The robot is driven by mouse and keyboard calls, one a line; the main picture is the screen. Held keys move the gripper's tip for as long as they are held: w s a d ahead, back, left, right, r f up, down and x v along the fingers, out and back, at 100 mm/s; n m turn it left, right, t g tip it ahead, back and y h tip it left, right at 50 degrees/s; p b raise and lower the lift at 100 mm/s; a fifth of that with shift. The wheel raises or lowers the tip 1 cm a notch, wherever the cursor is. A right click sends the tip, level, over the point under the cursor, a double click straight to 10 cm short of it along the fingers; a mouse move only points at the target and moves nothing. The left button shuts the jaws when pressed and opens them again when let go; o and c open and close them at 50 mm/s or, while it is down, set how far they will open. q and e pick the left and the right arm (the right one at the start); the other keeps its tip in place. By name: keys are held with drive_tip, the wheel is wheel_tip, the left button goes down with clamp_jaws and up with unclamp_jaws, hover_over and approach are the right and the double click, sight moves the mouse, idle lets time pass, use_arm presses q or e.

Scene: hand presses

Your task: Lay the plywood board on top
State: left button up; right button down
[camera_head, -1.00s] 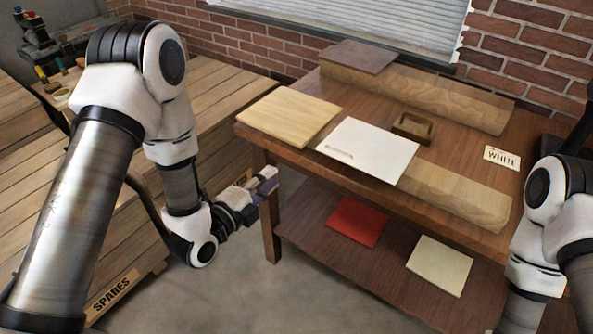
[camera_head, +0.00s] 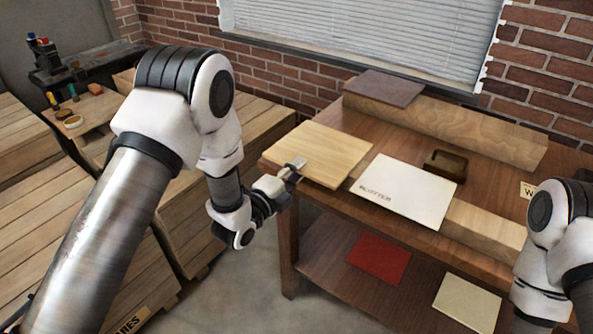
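The plywood board (camera_head: 325,150) is a pale square panel lying flat at the left end of the wooden table, its front left corner near the table's edge. My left gripper (camera_head: 295,167) is at that corner, with a finger showing over the board's edge; whether it grips the board cannot be told. A white sheet marked BLOTTER (camera_head: 405,190) lies to the right of the board, over the front wooden beam (camera_head: 487,229). My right arm is at the right edge, its gripper out of view.
A dark flat panel (camera_head: 384,88) lies on the left end of the rear beam (camera_head: 450,125). A small brown block with a hollow (camera_head: 445,164) stands between the beams. A red panel (camera_head: 379,258) and a cream panel (camera_head: 467,302) lie on the lower shelf. Crates stand left.

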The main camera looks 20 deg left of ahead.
use_arm(q)
clamp_jaws()
wheel_tip(320, 180, up, 3)
drive_tip(key=shift+r+p, duration=0.15)
drive_tip(key=shift+p, duration=0.8)
drive_tip(key=shift+s, duration=0.1)
